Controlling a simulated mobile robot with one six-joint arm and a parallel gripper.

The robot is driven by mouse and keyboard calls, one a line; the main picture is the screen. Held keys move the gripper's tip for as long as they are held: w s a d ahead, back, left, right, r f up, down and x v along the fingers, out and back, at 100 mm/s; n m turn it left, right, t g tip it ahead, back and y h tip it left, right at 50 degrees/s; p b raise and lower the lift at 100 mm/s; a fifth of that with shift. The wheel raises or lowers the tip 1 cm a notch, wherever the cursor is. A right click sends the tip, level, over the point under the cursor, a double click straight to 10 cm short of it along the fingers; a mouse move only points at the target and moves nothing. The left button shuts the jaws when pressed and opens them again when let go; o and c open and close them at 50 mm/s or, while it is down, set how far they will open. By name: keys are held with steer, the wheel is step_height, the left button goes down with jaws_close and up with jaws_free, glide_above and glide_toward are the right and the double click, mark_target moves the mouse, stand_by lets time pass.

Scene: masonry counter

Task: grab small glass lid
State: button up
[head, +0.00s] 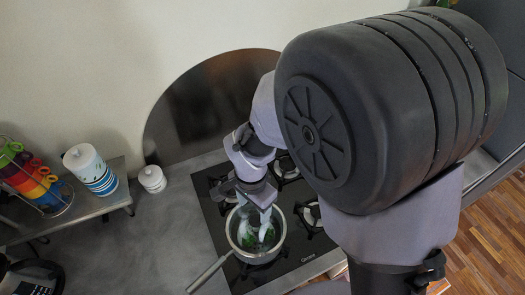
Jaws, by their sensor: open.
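A steel saucepan (234,248) stands on a front burner of the black gas hob, its long handle pointing to the lower left. Something green (247,238) shows within its rim. I cannot clearly make out the small glass lid; a clear lid over the saucepan is possible, but the picture is too small to tell. My gripper (263,232) points down over the saucepan, and its fingers are apart. I cannot tell whether they touch anything. My gripper and arm hide part of the saucepan and the hob.
The gas hob (213,222) is set in a grey counter (165,225). A small white lidded jar (152,179) stands left of it. A shelf (120,200) holds a white and blue canister (90,168) and a rack of coloured cups (35,182). A dark appliance (35,275) is at lower left.

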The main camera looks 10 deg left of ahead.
mark_target(256, 220)
step_height(256, 220, down, 7)
steer(key=shift+d+r, duration=0.1)
steer(key=shift+d, duration=0.05)
steer(key=shift+s, duration=0.1)
steer(key=shift+c, duration=0.4)
steer(key=shift+r, duration=0.1)
jaws_close()
stand_by(0.8)
